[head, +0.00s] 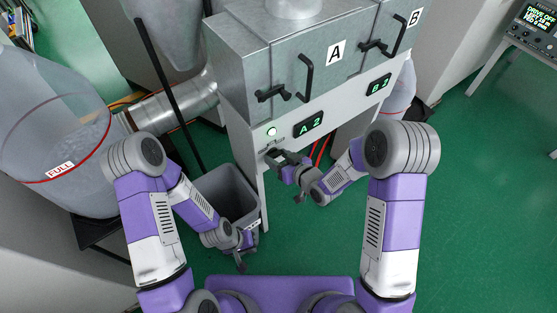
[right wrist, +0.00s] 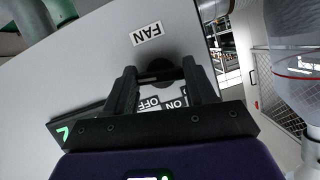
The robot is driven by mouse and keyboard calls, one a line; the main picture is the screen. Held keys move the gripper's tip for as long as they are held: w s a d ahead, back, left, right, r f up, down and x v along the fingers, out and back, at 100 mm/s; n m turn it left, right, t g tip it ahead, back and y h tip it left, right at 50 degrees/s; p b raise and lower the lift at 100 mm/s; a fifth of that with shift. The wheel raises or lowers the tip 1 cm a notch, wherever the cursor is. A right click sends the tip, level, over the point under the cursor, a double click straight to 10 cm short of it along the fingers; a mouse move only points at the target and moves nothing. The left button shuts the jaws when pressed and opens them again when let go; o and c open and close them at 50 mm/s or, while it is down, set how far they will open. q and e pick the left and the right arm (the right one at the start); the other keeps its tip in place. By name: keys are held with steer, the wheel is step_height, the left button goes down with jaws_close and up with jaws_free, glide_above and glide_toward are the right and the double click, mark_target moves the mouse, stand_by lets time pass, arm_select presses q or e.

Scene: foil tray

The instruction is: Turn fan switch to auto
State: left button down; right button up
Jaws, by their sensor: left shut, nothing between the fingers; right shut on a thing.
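The fan switch (right wrist: 160,66) is a dark round knob on a pale panel, under a white FAN label (right wrist: 146,33) in the right wrist view. OFF and ON labels show upside down between my fingers; no AUTO label is readable, and the knob's setting cannot be told. My right gripper (right wrist: 161,78) is shut on the knob. In the head view my right gripper (head: 274,156) is at the front panel of the grey cabinet (head: 245,110) and hides the switch. My left gripper (head: 241,261) is shut and empty, low beside the grey bin.
A grey bin (head: 228,192) stands below the cabinet's left end. The panel carries a lit lamp (head: 272,132), an A 2 display (head: 308,124) and a B 3 display (head: 378,84). Black handles (head: 306,76) stick out above. A FULL-marked clear bag (head: 50,130) stands left. Green floor is free at right.

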steer(key=shift+w+d+m+g+y, duration=0.1)
steer(key=shift+m+g+y, duration=0.15)
steer(key=shift+m+y, duration=0.7)
steer(key=shift+m+g+y, duration=0.25)
steer(key=shift+m+y, duration=0.1)
steer(key=shift+m, duration=1.1)
steer(key=o, duration=1)
steer(key=shift+f, duration=0.1)
steer(key=shift+o, duration=0.2)
steer(key=p+v, duration=0.2)
steer(key=v, duration=0.5)
steer(key=shift+s+d, duration=0.2)
